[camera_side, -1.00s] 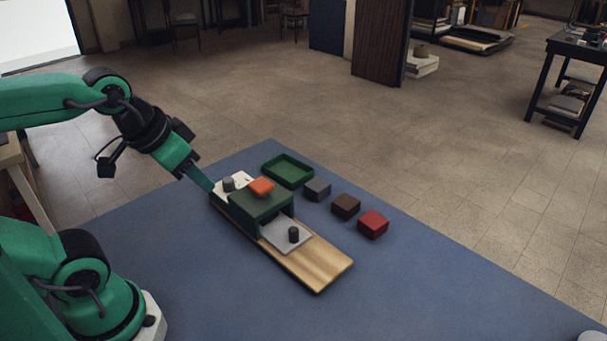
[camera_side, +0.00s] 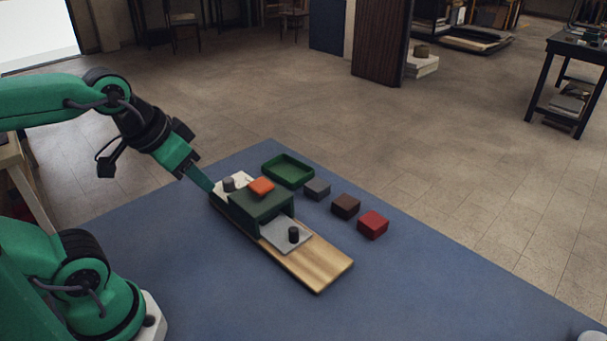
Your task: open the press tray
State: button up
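The press is a dark green housing (camera_side: 260,205) on a long wooden board (camera_side: 318,270), with an orange block (camera_side: 261,186) on top. A pale grey tray plate (camera_side: 278,240) with a dark knob (camera_side: 293,235) sticks out of its front side. At the far left end a white plate (camera_side: 244,179) with a grey knob (camera_side: 228,184) shows behind the housing. My gripper (camera_side: 207,186) is at the board's far left end, its tip beside the grey knob. I cannot tell whether it touches the knob, or how far its fingers are apart.
A green open tray (camera_side: 288,170) lies behind the press. A grey block (camera_side: 317,189), a brown block (camera_side: 346,206) and a red block (camera_side: 373,225) stand in a row to the right. The blue mat (camera_side: 430,300) is bare in front and to the right.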

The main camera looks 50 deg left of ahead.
jog(key=shift+o, duration=0.7)
jog(key=shift+w, duration=0.1)
